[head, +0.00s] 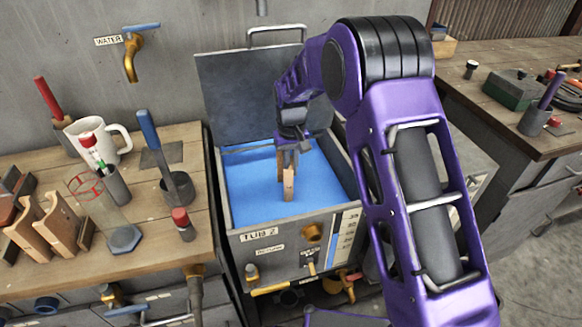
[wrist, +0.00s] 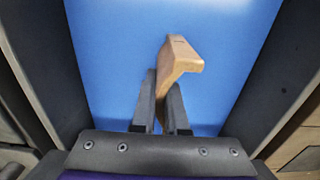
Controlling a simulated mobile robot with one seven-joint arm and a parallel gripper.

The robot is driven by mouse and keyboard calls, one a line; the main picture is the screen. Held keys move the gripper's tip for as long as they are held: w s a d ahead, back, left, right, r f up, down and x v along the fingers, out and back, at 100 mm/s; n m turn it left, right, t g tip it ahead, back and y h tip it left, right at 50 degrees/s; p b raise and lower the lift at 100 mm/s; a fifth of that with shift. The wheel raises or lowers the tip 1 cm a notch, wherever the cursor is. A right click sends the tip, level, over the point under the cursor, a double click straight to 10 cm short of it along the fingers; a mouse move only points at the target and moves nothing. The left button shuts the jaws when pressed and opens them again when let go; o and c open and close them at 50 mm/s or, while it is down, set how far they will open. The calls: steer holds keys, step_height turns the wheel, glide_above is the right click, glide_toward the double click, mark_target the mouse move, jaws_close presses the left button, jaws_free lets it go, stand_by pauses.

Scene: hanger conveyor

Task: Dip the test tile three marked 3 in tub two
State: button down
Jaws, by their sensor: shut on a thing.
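Tub two (head: 262,234), labelled "TUB 2", is open with its lid raised at the back and blue liquid (head: 250,187) inside. My gripper (head: 287,150) is over the tub, shut on a tan tile (head: 288,186). The tile hangs upright in the head view, with its lower end at or just over the blue surface; I cannot tell whether it touches. In the wrist view my gripper (wrist: 160,105) holds the tile (wrist: 182,58) between its two fingers, and its bent end shows against the blue. No number can be read on the tile.
A wooden bench (head: 150,235) at left holds a white mug (head: 98,137), a glass cylinder (head: 112,212), tools and several tan tiles (head: 48,228). A water tap (head: 133,55) is on the wall. Another bench (head: 500,110) stands at right. The tub's walls surround the tile.

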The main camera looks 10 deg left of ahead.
steer(key=shift+f+b, duration=1.35)
steer(key=shift+f, duration=1.2)
stand_by(0.6)
steer(key=shift+r+p, duration=2.1)
steer(key=shift+r, duration=1.05)
stand_by(1.7)
